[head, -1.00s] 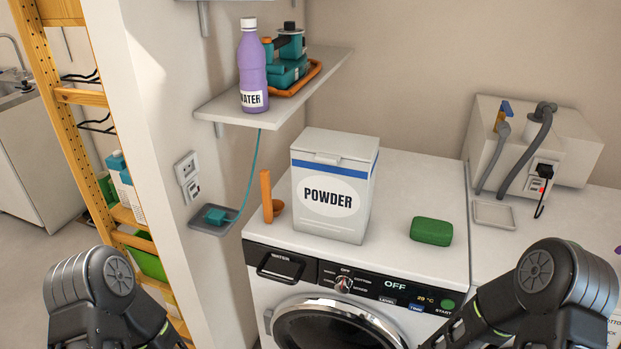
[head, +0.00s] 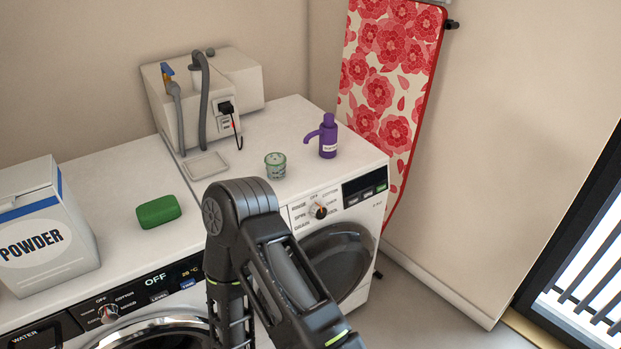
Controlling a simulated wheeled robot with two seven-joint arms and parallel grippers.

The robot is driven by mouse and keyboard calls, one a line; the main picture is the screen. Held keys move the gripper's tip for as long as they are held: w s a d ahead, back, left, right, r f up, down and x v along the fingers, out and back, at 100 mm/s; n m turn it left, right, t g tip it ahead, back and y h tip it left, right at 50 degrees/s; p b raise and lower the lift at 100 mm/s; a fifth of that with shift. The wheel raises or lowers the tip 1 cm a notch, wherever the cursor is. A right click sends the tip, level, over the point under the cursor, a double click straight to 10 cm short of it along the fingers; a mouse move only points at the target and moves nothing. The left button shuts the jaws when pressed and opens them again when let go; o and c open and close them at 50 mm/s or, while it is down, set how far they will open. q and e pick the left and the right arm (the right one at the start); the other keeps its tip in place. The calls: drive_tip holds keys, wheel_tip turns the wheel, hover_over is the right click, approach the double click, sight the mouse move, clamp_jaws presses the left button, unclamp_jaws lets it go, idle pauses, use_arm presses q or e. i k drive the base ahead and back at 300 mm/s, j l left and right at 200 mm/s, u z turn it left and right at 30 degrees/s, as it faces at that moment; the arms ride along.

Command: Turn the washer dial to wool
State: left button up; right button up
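The left washer has a black control panel (head: 150,290) with a lit display reading OFF and a temperature. Its round dial (head: 108,314) has a silver rim and a red mark; I cannot make out a wool label. A second white machine (head: 360,215) stands to the right, with its own dial (head: 319,211) and a dark round door. My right arm is folded in front of the gap between the two machines and hides part of both fronts. Neither gripper's fingers show.
On the tops stand a powder box (head: 40,240), a green soap block (head: 158,211), a small green cup (head: 275,165) and a purple pump bottle (head: 328,136). A floral ironing board (head: 385,75) leans at the wall. Floor at right is clear.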

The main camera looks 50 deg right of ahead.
sight(317, 211)
drive_tip(key=z, duration=2.05)
